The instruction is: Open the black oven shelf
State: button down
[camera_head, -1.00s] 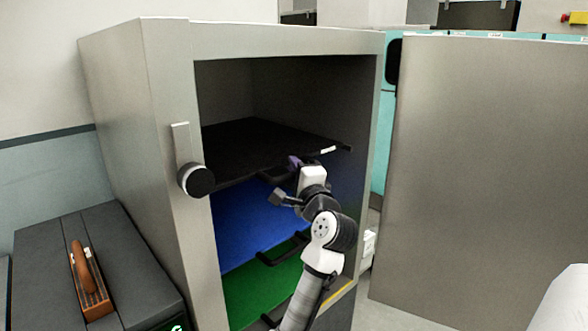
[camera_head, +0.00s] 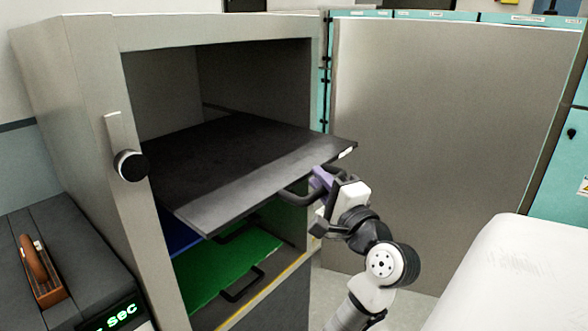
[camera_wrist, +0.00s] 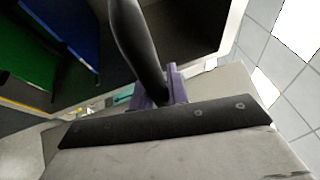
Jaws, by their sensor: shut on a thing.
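The black oven shelf (camera_head: 235,165) is slid partly out of the grey oven (camera_head: 75,130), its front edge well past the opening. A dark bar handle (camera_head: 296,198) sits on its front edge. My gripper (camera_head: 322,180), with purple fingers, is shut on this handle at the shelf's right front. In the wrist view the handle (camera_wrist: 138,45) runs between the purple fingers (camera_wrist: 160,88). The blue shelf (camera_head: 180,235) and the green shelf (camera_head: 225,268) are inside the oven below; the black shelf hides most of the blue one.
The oven door (camera_head: 440,150) stands wide open at the right. A black knob (camera_head: 131,165) is on the oven's left frame. A white rounded surface (camera_head: 500,280) is at the lower right.

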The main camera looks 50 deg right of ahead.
jog(key=shift+s+d, duration=0.15)
jog(key=shift+s, duration=1.4)
jog(key=c, duration=1.4)
grip_release()
jog(key=shift+o, duration=0.2)
jog(key=b+v, duration=0.3)
jog(key=v, duration=1.1)
jog(key=shift+f, duration=0.1)
